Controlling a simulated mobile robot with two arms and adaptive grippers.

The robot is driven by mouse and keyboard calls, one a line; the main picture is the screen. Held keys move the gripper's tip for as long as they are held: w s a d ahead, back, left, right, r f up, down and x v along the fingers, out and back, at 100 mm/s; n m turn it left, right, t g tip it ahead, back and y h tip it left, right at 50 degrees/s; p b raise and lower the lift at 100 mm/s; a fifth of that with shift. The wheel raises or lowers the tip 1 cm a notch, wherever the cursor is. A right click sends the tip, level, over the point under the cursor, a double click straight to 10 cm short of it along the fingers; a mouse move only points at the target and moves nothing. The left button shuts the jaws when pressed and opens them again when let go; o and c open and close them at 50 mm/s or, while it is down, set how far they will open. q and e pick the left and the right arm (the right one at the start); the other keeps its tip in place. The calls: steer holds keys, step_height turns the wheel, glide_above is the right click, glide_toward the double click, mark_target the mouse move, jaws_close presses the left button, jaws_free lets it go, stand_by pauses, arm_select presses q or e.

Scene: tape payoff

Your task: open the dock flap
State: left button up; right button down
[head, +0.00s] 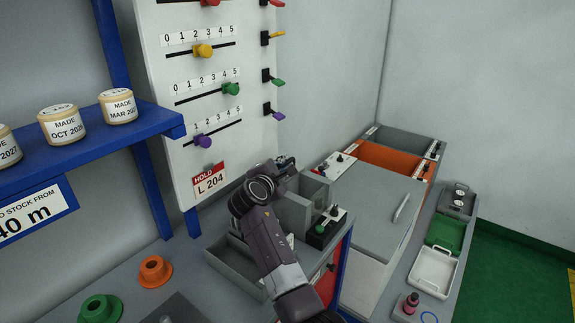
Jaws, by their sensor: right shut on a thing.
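My right gripper (286,166) reaches in from the bottom, its wrist bent over a grey box-like dock (232,256) on the bench. Its fingers are shut at the top of an upright grey panel, which looks like the dock flap (292,212). The wrist and fingers hide part of the panel and the exact grip. The flap looks raised, but its hinge is hidden. My left gripper is not in view.
A white slider panel (215,135) stands behind the dock. A small switch box (325,228) and a pale lidded bin (375,215) are to the right. A blue shelf (80,155) with jars is at left. Orange (155,271) and green (100,308) spools sit on the bench.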

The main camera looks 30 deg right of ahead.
steer(key=shift+d+r, duration=0.1)
steer(key=shift+d, duration=0.05)
steer(key=c, duration=2.3)
jaws_free()
steer(key=shift+d, duration=0.1)
steer(key=shift+s+a, duration=0.15)
steer(key=shift+a, duration=0.05)
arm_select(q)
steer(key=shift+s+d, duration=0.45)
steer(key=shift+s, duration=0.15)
arm_select(e)
steer(key=shift+v, duration=3.45)
